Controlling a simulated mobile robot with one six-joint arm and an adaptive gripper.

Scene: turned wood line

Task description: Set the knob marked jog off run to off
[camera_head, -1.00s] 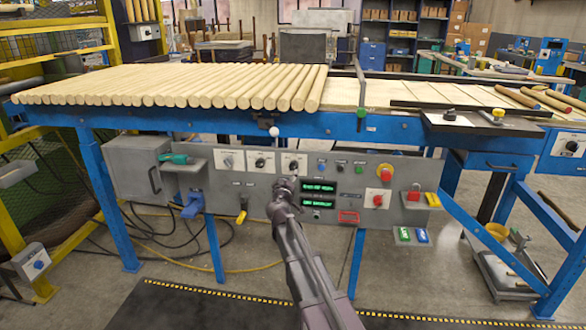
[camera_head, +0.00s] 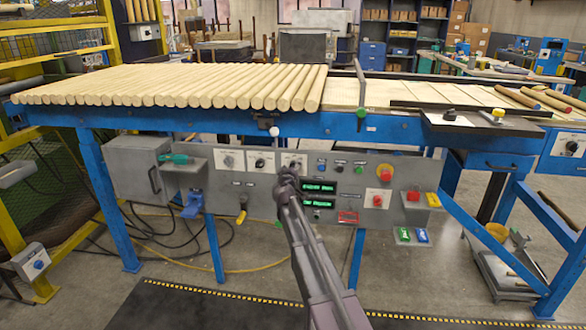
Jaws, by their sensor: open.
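The grey control panel (camera_head: 215,182) hangs under the blue table. It carries a row of three white plates with dark knobs: a left one (camera_head: 229,161), a middle one (camera_head: 260,163) and a right one (camera_head: 293,160). Their lettering is too small to read, so I cannot tell which is marked jog off run. My gripper (camera_head: 288,174) is open at the lower edge of the right plate and covers part of it. Its fingertips are seen from behind and hard to make out. I cannot tell whether it touches the knob.
Green displays (camera_head: 319,187) and a red-framed part (camera_head: 348,217) sit right of my gripper. A red button (camera_head: 377,201) and a red block (camera_head: 413,195) are farther right. A lever with a white ball (camera_head: 274,132) stands above the panel. Wooden rods (camera_head: 180,85) lie on the table.

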